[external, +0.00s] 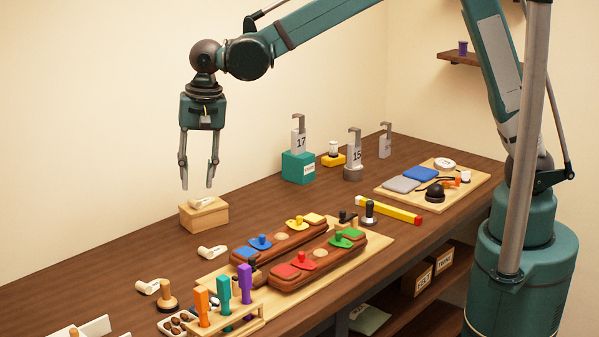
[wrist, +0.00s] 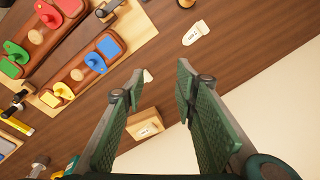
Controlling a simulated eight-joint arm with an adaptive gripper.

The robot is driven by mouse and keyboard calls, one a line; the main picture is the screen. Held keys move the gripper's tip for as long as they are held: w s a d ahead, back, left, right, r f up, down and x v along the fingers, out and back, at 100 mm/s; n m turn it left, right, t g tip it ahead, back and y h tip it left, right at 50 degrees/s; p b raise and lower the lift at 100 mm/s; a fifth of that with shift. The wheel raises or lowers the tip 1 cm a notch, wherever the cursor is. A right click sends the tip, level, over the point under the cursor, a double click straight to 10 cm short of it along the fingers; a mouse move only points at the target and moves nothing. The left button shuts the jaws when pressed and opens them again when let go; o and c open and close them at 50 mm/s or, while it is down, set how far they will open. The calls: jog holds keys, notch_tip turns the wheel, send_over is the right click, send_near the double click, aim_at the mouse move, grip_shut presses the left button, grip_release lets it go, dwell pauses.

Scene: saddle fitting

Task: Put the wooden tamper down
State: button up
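A wooden tamper (external: 167,296) with a round knob stands upright on the table at the lower left in the external view, beside a white tag (external: 148,287). What looks like its wooden top shows at the upper edge of the wrist view (wrist: 187,3). My gripper (external: 197,187) is open and empty, pointing down above a small wooden box (external: 205,216) with a white tag on top. In the wrist view its two fingers (wrist: 160,72) stand apart with nothing held between them. The gripper is well away from the tamper.
Two brown saddle-like blocks (external: 320,266) with coloured pieces lie on a pale board. A rack with orange, teal and purple tools (external: 224,293) stands in front. A dark tamper (external: 369,213) stands near the yellow-red bar (external: 390,210). Bare table lies left of the box.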

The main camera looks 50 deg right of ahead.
jog(key=s+d+r+n+t, duration=0.15)
jog(key=d+r, duration=0.25)
jog(key=d, duration=0.6)
jog(key=s+d+r+n, duration=0.15)
jog(key=d+r, duration=0.25)
jog(key=d, duration=0.7)
jog(key=s+d+r+t, duration=0.1)
jog(key=s+d+r, duration=0.2)
jog(key=d, duration=0.7)
jog(key=s+d+f+n+t, duration=0.1)
jog(key=s+d+n+t, duration=0.1)
jog(key=s+d, duration=0.6)
jog(key=s+d+f+n+t, duration=0.1)
jog(key=s+d+f+n, duration=0.1)
jog(key=s+d, duration=0.7)
jog(key=d, duration=0.5)
jog(key=shift+s+d+f+t+h, duration=0.15)
jog(key=shift+s+d+t+h, duration=0.1)
jog(key=shift+t+h, duration=0.15)
